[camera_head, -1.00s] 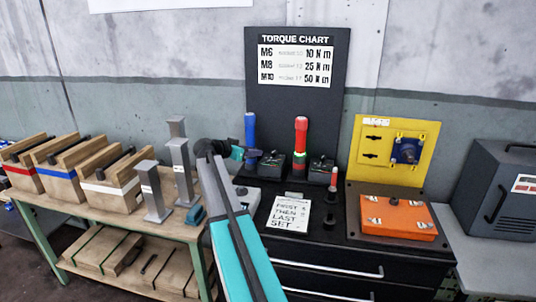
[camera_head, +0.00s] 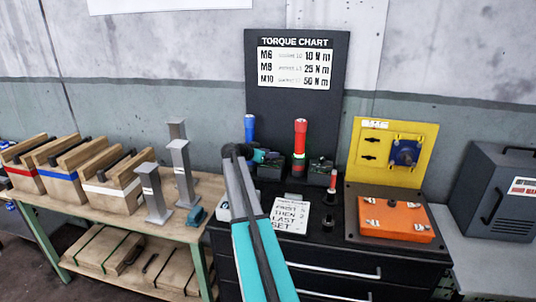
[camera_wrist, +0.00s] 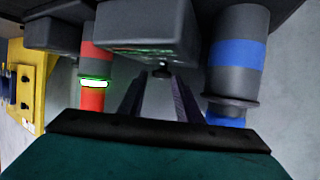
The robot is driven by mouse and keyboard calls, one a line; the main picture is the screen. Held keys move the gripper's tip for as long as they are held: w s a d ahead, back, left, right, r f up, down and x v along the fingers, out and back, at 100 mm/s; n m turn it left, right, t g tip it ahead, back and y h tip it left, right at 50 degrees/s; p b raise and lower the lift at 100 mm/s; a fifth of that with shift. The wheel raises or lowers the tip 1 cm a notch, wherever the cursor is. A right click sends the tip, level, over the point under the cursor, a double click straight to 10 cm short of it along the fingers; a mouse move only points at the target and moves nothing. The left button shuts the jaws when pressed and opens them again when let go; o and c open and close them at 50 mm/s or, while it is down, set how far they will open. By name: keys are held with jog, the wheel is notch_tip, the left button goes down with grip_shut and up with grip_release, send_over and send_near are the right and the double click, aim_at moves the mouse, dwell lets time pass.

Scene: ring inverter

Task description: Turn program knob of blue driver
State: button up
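The blue driver (camera_head: 250,128) stands on the black cabinet, partly hidden behind my arm in the head view. In the wrist view it is the grey cylinder with a blue band (camera_wrist: 238,55) at right. Its dark control box (camera_wrist: 148,30) hangs at top centre, with a green-lit display. A small dark knob (camera_wrist: 162,72) sticks out from the box. My gripper (camera_wrist: 160,95) is open, and its two dark fingers point toward the knob, which shows in line with the gap between them. Contact cannot be told. In the head view my gripper (camera_head: 262,157) is beside the box, its fingers hard to see.
The red driver (camera_head: 300,135) stands to the right with its own dark box (camera_head: 320,172). A small red-topped post (camera_head: 332,183), a white sign (camera_head: 290,213), an orange case (camera_head: 395,218) and a yellow panel (camera_head: 365,148) are further right or in front. Grey posts (camera_head: 183,170) stand left.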

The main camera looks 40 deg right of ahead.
jog(key=shift+d+f, duration=0.2)
jog(key=shift+d, duration=0.15)
